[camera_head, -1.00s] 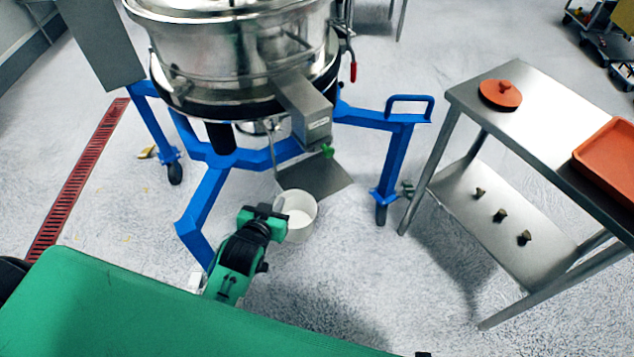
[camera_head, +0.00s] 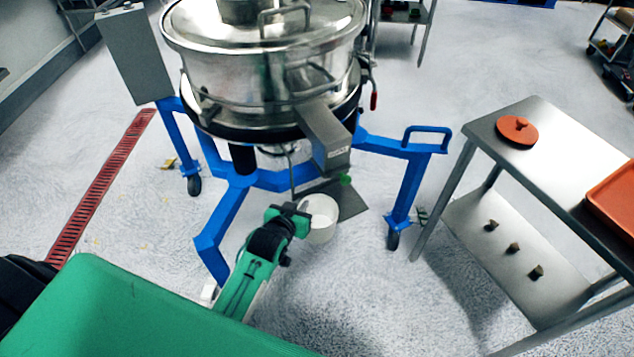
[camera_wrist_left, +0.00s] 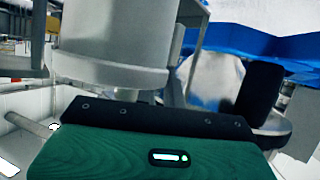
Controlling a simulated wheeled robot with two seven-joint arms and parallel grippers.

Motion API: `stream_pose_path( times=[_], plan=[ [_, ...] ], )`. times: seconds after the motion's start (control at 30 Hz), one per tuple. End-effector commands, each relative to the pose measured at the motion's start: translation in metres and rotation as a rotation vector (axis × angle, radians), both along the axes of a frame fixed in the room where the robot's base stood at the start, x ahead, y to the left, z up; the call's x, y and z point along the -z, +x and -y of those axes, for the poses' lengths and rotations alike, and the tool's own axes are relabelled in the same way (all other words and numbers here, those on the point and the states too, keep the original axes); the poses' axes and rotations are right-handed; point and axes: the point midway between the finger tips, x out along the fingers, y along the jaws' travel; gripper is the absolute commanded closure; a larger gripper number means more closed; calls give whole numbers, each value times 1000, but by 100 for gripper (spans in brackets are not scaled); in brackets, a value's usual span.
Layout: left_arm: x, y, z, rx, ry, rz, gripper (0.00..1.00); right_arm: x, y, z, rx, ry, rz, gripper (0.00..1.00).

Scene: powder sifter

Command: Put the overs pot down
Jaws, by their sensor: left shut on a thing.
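The overs pot (camera_head: 322,226) is a white round pot, open at the top, in the middle of the head view. My left gripper (camera_head: 299,213) is shut on the near left side of the pot. In the left wrist view the pot's pale side (camera_wrist_left: 115,45) fills the upper left, right by the gripper. The pot is close below the sifter's spout (camera_head: 331,140), in front of a flat grey plate (camera_head: 352,205). I cannot tell whether its base touches anything. My right gripper is not in view.
The steel sifter (camera_head: 265,75) stands on a blue wheeled frame (camera_head: 220,215) just behind the pot. A steel table (camera_head: 560,140) with an orange lid (camera_head: 517,130) and an orange tray (camera_head: 615,195) stands at the right.

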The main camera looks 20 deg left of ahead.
Motion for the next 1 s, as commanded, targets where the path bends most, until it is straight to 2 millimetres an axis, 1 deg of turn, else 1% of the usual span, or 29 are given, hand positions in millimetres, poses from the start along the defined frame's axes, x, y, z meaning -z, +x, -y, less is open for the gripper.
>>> stream_pose_path(
  times=[0.03, 0.1, 0.2, 0.3, 0.53, 0.7, 0.77, 0.8, 0.87, 1.0],
  plan=[
    [-2, 14, 0, 0, 0, 3, 100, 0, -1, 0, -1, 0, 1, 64],
    [-2, 30, 1, 0, -1, 4, 100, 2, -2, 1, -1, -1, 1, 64],
    [-2, 50, 1, 0, 0, 2, 100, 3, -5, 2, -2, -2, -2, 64],
    [-2, 66, 2, -1, -1, 3, 100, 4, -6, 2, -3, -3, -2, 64],
    [-1, 82, 2, 0, 0, 1, 100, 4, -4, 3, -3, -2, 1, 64],
    [-1, 107, 2, 0, 0, 2, 100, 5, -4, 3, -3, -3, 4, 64],
    [0, 114, 3, 0, 0, 1, 100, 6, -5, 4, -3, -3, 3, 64],
    [8, 111, 3, 0, -1, -2, 100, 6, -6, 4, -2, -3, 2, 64],
    [13, 110, 3, 0, -1, -2, 100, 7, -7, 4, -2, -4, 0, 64],
    [14, 110, 3, -1, -1, 2, 100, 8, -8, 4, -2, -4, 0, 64]
  ],
)
